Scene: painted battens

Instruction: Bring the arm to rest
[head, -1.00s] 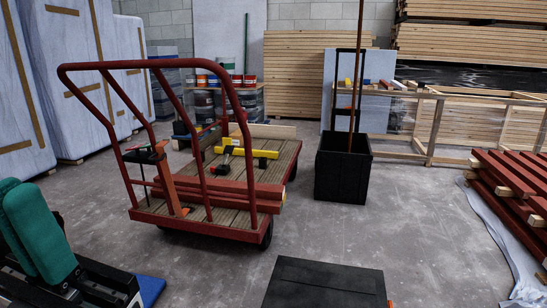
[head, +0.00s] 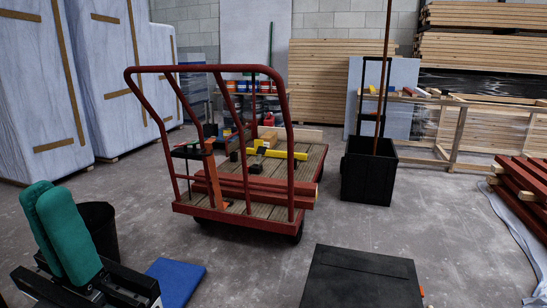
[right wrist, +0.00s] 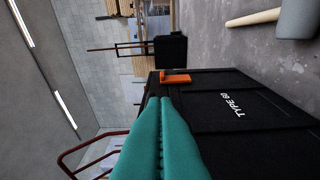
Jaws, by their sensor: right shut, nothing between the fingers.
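My left gripper (head: 47,193) shows at the lower left of the head view. Its two green padded fingers lie together, pointing up, with nothing seen between them. My right gripper (right wrist: 158,103) shows only in the right wrist view. Its green fingers are shut against each other and empty. Beyond their tips is a black case (right wrist: 225,110) marked "TYPE 80" with an orange latch (right wrist: 175,77). The right arm is not in the head view.
A red-framed cart (head: 240,208) carrying red battens and tools stands mid-floor. A black bin (head: 368,180) is right of it. A black lid (head: 362,280) is at the front, a blue mat (head: 176,280) and dark bucket (head: 100,228) near my left gripper. Red battens (head: 525,185) are stacked right.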

